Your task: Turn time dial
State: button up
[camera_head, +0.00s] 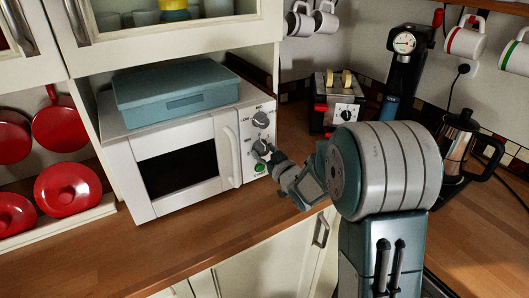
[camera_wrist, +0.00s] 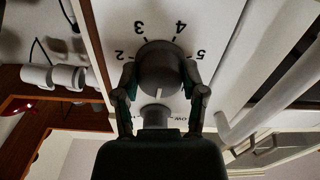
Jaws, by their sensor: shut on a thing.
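The white microwave (camera_head: 150,118) stands on the wooden counter with its door shut. Its time dial (camera_head: 260,146) is the lower grey knob on the right panel, above a green button (camera_head: 260,168). My gripper (camera_head: 269,154) reaches it from the right. In the wrist view the dial (camera_wrist: 160,62) sits between my two fingers (camera_wrist: 160,76), one on each side, shut on it. Numbers 2 to 5 show upside down around it, and its pale mark points down in the picture. The upper power dial (camera_head: 261,119) is apart from my fingers.
The door handle (camera_head: 231,156) is a vertical bar just left of the panel. A blue-grey box (camera_head: 175,87) lies on the microwave. A toaster (camera_head: 338,103), a black coffee machine (camera_head: 400,65) and a French press (camera_head: 460,150) stand to the right. The counter (camera_head: 110,255) in front is clear.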

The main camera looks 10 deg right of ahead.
jog(key=m, duration=0.4)
jog(key=shift+m, duration=0.4)
jog(key=m, duration=0.4)
jog(key=shift+a, duration=0.1)
jog(key=m, duration=0.6)
jog(key=shift+r, duration=0.1)
jog(key=m, duration=0.4)
jog(key=o, duration=1.1)
jog(key=shift+o, duration=0.2)
